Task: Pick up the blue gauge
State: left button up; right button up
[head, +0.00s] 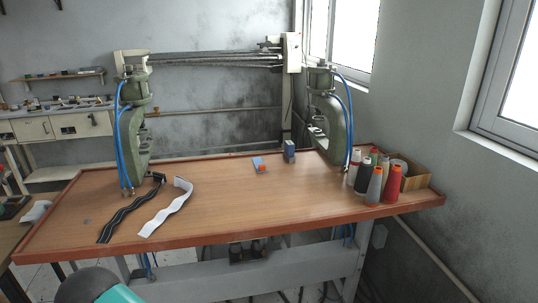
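A small flat blue-grey piece with an orange part (259,165) lies on the wooden table near its middle. Neither is touched by anything of mine. A rounded dark and teal part at the bottom left looks like part of my own arm. Neither of my grippers shows.
The wooden table (235,212) has a raised reddish rim. Green pneumatic machines stand at left (137,145) and right (338,130), with blue hoses. A black strip (128,212) and white strip (165,208) lie at left. Several thread spools (392,184) and a cardboard box (418,177) stand at right. The front middle is clear.

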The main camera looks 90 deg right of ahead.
aim_at(289, 146)
jog(key=z, duration=1.3)
jog(key=k, duration=1.1)
jog(key=z, duration=0.65)
jog(key=i, duration=0.85)
